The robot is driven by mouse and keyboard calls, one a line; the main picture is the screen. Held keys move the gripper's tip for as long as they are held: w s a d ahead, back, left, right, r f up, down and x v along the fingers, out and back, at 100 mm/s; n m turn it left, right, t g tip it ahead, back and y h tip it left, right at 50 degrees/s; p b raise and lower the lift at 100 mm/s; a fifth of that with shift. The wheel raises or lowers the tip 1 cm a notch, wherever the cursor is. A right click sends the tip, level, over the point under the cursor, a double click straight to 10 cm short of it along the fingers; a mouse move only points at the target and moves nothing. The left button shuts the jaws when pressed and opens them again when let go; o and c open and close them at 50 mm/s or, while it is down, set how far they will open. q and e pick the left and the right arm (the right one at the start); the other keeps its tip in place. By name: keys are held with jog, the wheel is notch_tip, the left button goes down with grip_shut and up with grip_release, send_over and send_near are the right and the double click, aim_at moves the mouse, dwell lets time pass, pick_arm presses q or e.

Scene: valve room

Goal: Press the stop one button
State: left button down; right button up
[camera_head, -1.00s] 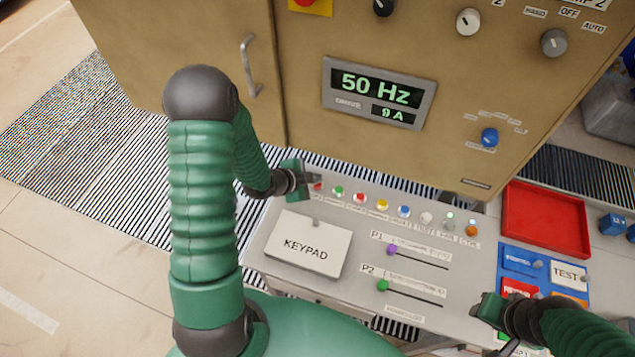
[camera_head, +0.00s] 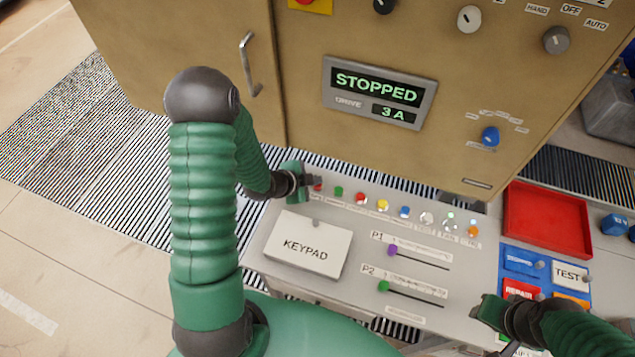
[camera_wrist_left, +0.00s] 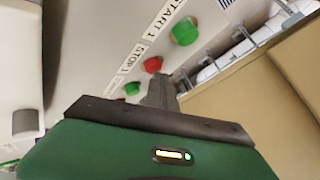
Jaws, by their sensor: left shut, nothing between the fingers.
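The stop one button is a red button (camera_wrist_left: 153,64) beside the label "STOP 1" in the left wrist view. It also shows as the leftmost visible red button (camera_head: 318,187) in the head view, partly hidden by my left gripper. My left gripper (camera_head: 314,181) is shut and empty, at the left end of the button row. In the left wrist view its fingertip (camera_wrist_left: 161,83) is right by the red button's lower edge; I cannot tell whether they touch. A green button (camera_wrist_left: 185,31) by "START 1" is above it. My right gripper (camera_head: 486,308) is at the lower right, its jaws unclear.
Another green button (camera_wrist_left: 131,89) is close on the other side of the red one. A cabinet display (camera_head: 378,92) reads "STOPPED" and "3 A". A keypad cover (camera_head: 307,245), two sliders and a red tray (camera_head: 547,220) are on the console.

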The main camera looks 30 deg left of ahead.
pick_arm(q)
jog(key=shift+r+p, duration=0.65)
jog(key=shift+r, duration=0.2)
notch_tip(320, 180, up, 5)
jog(key=p, duration=0.4)
dwell(0.4)
